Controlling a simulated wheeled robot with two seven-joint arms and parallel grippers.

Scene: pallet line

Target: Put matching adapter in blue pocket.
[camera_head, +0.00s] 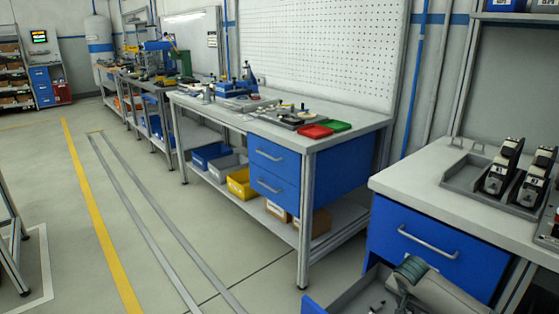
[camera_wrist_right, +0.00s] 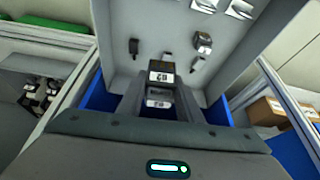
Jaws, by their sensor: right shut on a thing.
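My right gripper (camera_wrist_right: 160,92) is shut on a small dark adapter (camera_wrist_right: 161,72) with a white label, in the right wrist view. It is over an open grey-lined drawer (camera_wrist_right: 160,25) with blue sides. Several other small adapters lie in the drawer, among them a dark one (camera_wrist_right: 203,42). In the head view the open drawer (camera_head: 352,295) is at the bottom right, and my right arm partly covers it; the gripper tips are hidden there. I cannot make out a blue pocket in either view. My left gripper is not in view.
A grey tray (camera_head: 460,176) with two dark devices (camera_head: 503,165) stands on the right bench (camera_head: 408,182). The middle bench (camera_head: 345,125) holds a red tray (camera_head: 314,131) and a green tray (camera_head: 337,125). Cardboard boxes (camera_wrist_right: 267,111) sit at the right in the wrist view.

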